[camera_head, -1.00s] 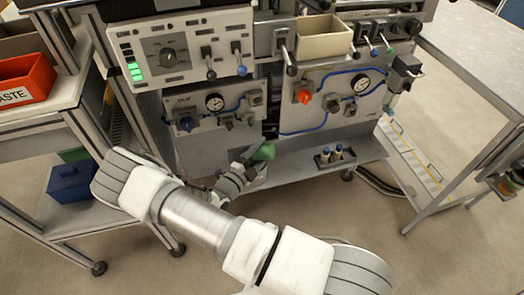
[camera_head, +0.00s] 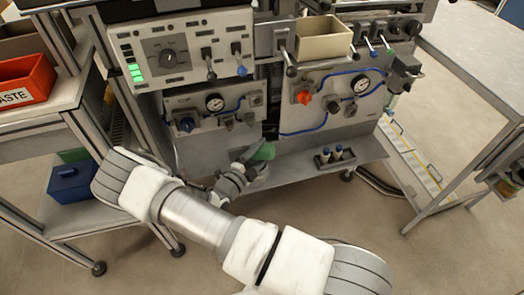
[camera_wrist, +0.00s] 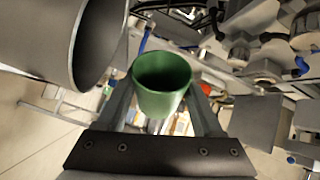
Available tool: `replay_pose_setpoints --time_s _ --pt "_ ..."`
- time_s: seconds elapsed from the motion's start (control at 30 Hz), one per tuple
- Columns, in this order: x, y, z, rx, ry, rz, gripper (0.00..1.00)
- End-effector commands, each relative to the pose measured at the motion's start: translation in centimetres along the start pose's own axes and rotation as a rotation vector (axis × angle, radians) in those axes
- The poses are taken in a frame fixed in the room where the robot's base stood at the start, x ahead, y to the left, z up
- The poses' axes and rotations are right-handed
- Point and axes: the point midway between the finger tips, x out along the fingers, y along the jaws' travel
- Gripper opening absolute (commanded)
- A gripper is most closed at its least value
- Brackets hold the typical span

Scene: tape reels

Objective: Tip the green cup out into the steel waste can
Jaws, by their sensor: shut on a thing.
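My gripper (camera_wrist: 163,88) is shut on the green cup (camera_wrist: 160,103), with one finger on each side of it. In the wrist view the cup's round mouth faces the camera and its inside looks dark; I cannot make out any contents. The cup also shows small in the head view (camera_head: 263,152), low in front of the machine, at the end of my arm. The steel waste can (camera_wrist: 42,38) is large at the upper left of the wrist view, its open rim close beside the cup. The cup is outside the rim in that view. I cannot make the can out clearly in the head view.
A control panel (camera_head: 185,72) and gauge panels stand behind my gripper. A small tray with bottles (camera_head: 336,157) is on the lower shelf to the right. A beige bin (camera_head: 323,40) is above. An orange waste bin (camera_head: 22,85) and blue box (camera_head: 72,182) are left.

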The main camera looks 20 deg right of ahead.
Motion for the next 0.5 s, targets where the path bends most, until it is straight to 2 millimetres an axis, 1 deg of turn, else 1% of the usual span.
replay_pose_setpoints --time_s 0.03,0.1,0.5 --pt "0.01 -0.51 -0.18 0.024 -0.003 0.009 0.06" --pt "0.0 -0.73 -0.26 0.069 -0.009 0.026 0.06" --pt "0.01 -1.38 -0.52 0.329 -0.045 0.122 0.06"
